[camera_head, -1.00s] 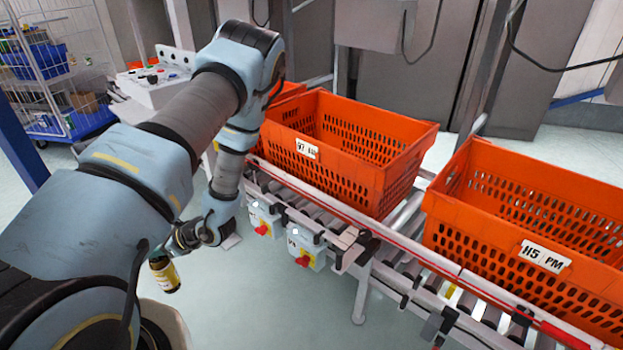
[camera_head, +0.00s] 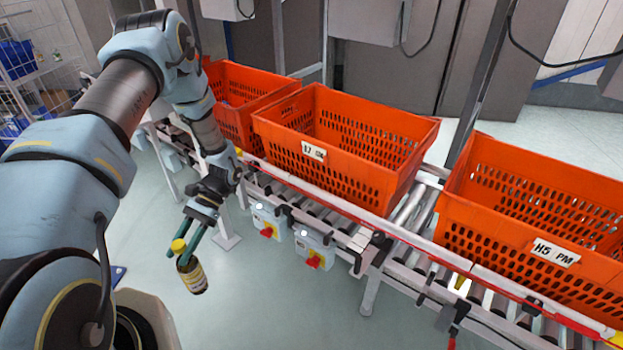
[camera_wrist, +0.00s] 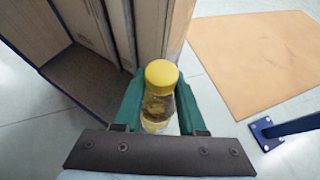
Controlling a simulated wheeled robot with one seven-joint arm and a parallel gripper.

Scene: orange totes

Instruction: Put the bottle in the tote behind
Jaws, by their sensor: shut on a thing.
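A small bottle (camera_head: 192,276) with a yellow cap, yellowish contents and a label is held between the green fingers of my gripper (camera_head: 188,247). In the wrist view the bottle (camera_wrist: 157,108) stands between both fingers, cap toward the camera. My gripper is shut on it and hangs in front of the conveyor, above the floor. Three orange totes are on the conveyor: one at the left (camera_head: 235,120), partly hidden by my arm, a middle tote (camera_head: 345,170) with a white label, and a right tote (camera_head: 500,235) labelled H5 PM. Which one is "behind" I cannot tell.
The roller conveyor (camera_head: 340,240) runs from upper left to lower right, with a red-edged rail and control boxes (camera_head: 315,248) with red knobs in front. A wire cart (camera_head: 40,60) stands at far left. In the wrist view, a brown panel (camera_wrist: 265,60) and cabinet (camera_wrist: 85,80) show.

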